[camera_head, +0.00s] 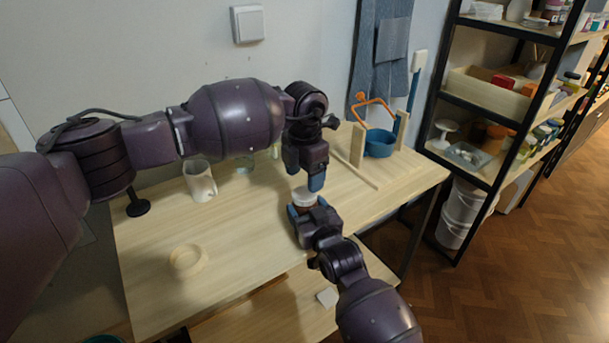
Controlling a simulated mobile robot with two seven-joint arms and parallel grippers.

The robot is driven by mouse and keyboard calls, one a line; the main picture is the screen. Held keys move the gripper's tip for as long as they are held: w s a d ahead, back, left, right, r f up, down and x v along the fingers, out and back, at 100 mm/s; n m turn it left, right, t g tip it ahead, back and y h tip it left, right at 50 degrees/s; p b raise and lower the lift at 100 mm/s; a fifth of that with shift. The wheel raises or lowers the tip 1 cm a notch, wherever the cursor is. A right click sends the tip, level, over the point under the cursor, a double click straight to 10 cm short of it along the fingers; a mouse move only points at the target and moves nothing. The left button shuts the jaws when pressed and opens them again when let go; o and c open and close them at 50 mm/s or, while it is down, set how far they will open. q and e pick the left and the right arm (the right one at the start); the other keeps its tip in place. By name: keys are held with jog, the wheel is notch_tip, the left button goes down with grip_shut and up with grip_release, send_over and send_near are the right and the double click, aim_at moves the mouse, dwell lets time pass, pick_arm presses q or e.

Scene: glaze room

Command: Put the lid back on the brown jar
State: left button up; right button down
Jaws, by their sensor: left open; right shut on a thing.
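The brown jar (304,205) stands near the middle of the table, mostly hidden by my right gripper. My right gripper (308,208) is shut on the jar from the front. The white lid (304,195) shows at the top of the jar; whether it is fully seated I cannot tell. My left gripper (305,179) is open, pointing down just above the lid. Its blue fingertips are close to the lid, and I cannot tell whether they touch it.
On the table (245,290) stand a pale cylinder (200,181), a shallow round wooden dish (187,260) and a wooden frame (357,146) beside a blue pot (379,143). A shelf rack (470,100) stands right.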

aim_at(305, 193)
pick_arm(q)
jog(key=shift+r+n, duration=1.7)
jog(key=shift+f, duration=0.15)
jog(key=shift+f, duration=3.9)
jog(key=shift+c, duration=0.2)
jog(key=c, duration=0.7)
jog(key=o, duration=1.1)
